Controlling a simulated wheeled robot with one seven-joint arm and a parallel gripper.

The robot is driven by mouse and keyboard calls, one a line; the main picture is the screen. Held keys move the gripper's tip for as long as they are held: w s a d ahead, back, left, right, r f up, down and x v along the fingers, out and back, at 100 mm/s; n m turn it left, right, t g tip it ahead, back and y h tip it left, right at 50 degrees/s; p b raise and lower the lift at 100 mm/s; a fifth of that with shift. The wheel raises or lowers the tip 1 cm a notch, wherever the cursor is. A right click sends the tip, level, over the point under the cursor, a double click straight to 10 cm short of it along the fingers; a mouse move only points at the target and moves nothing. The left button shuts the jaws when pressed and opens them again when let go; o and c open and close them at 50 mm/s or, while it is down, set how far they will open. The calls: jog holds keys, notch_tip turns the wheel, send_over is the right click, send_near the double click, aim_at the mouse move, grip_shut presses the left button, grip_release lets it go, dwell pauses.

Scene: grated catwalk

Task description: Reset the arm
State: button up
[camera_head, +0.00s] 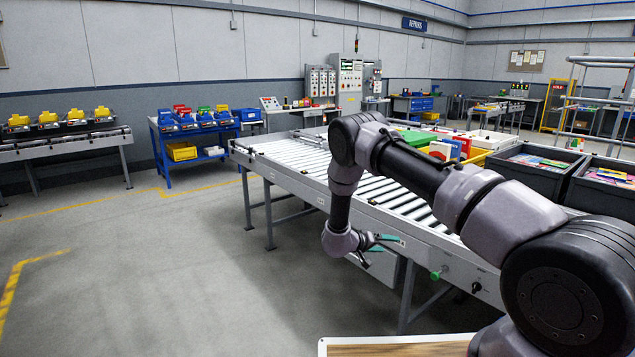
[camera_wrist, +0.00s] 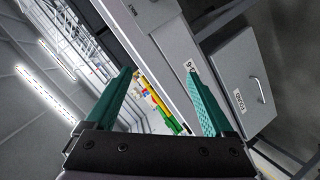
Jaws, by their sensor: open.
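My gripper (camera_head: 382,249) is at the end of my grey and black arm, in front of the near side of the roller conveyor in the head view. In the wrist view my gripper (camera_wrist: 158,95) shows two green fingers spread wide apart with nothing between them. The arm reaches up from the lower right, bends at the elbow and hangs down towards the gripper. The wrist view is tilted, with the conveyor side and ceiling lights beyond the fingers.
The roller conveyor (camera_head: 300,158) runs behind my gripper, with a grey drawer cabinet (camera_wrist: 233,85) under it. Dark bins (camera_head: 537,170) stand at the right. A wooden-topped surface (camera_head: 400,347) lies at the bottom edge. The floor (camera_head: 150,270) at left is clear.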

jog(key=w+a+r+m+t+y, duration=0.1)
jog(key=w+r+y, duration=0.15)
jog(key=r, duration=0.45)
jog(key=w+a+r+m+t+y, duration=0.15)
jog(key=w+r, duration=0.25)
jog(key=r, duration=0.4)
jog(key=s+a+r+t+y, duration=0.1)
jog(key=s+r+y, duration=0.25)
jog(key=r, duration=0.95)
jog(key=s+a+r+t+y, duration=0.15)
jog(key=r+y, duration=0.25)
jog(key=r, duration=0.9)
jog(key=s+d+r+g+y, duration=0.1)
jog(key=s+r+y, duration=0.1)
jog(key=s+r, duration=0.55)
jog(key=s+r+g+y, duration=0.15)
jog(key=s+r, duration=0.25)
jog(key=s, duration=0.7)
jog(key=s+d+f+g, duration=0.1)
jog(key=s+d, duration=0.1)
jog(key=s, duration=0.9)
jog(key=s+d+f+g+h, duration=0.1)
jog(key=s+d, duration=0.2)
jog(key=s, duration=0.9)
jog(key=shift+f, duration=0.15)
jog(key=shift+m, duration=0.25)
